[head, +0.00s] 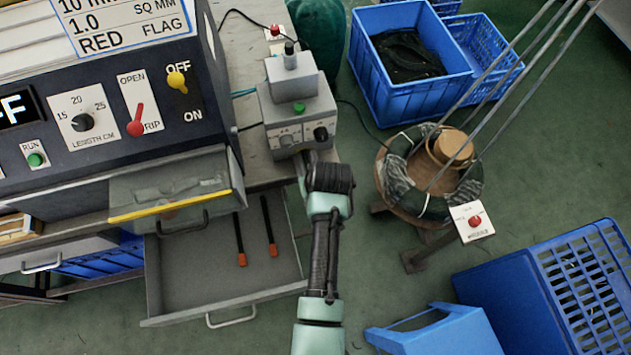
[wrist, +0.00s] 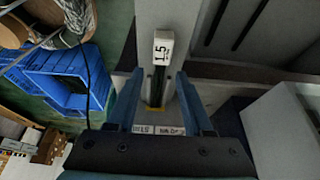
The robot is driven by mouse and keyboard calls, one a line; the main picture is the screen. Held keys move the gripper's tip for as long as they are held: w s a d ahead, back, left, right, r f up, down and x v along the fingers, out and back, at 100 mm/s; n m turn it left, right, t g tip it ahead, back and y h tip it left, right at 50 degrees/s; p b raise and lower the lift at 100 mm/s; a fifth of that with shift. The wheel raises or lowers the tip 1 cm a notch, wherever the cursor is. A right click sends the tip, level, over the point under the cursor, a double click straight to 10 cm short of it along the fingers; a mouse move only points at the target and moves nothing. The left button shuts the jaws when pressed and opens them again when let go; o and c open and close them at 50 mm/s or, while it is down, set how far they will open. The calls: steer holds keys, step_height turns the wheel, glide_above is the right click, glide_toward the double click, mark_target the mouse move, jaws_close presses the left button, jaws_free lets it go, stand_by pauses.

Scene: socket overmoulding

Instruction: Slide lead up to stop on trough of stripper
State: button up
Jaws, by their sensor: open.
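In the wrist view my gripper (wrist: 160,76) is open, with its two blue fingers apart on either side of a thin dark lead (wrist: 160,86). A white tag marked 1.5 (wrist: 163,45) sits at the lead's far end. In the head view a grey bench unit (head: 299,113), probably the stripper, has a green button and two knobs. My arm reaches up to its front edge, and my wrist hides the fingers and lead there. I cannot make out the trough or its stop, nor whether the lead touches them.
A large dark control machine (head: 105,105) stands left of the unit. Below it an open grey drawer (head: 205,285) holds two orange-tipped rods. Right of my arm are a cable reel (head: 398,188), a red-button box (head: 473,221) and blue crates (head: 385,90). Green floor lies between.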

steer(key=shift+r, duration=0.15)
steer(key=v, duration=1.3)
steer(key=w+r+m+t, duration=0.1)
steer(key=w+r+t, duration=0.3)
steer(key=r, duration=0.6)
steer(key=w+r+t, duration=0.3)
steer(key=w+r, duration=0.1)
steer(key=r, duration=0.6)
steer(key=w+r+m+t, duration=0.1)
steer(key=w+r+t, duration=0.3)
steer(key=r, duration=0.6)
steer(key=s+r+t, duration=0.4)
steer(key=s+r, duration=0.1)
steer(key=r, duration=0.5)
steer(key=s+r+m+t+h, duration=0.1)
steer(key=s+r+t, duration=0.3)
steer(key=r, duration=0.7)
steer(key=s+r+t, duration=0.4)
steer(key=s+r, duration=0.1)
steer(key=r, duration=0.6)
steer(key=shift+s+m+p, duration=0.3)
steer(key=shift+p, duration=0.15)
steer(key=shift+s+d, duration=0.1)
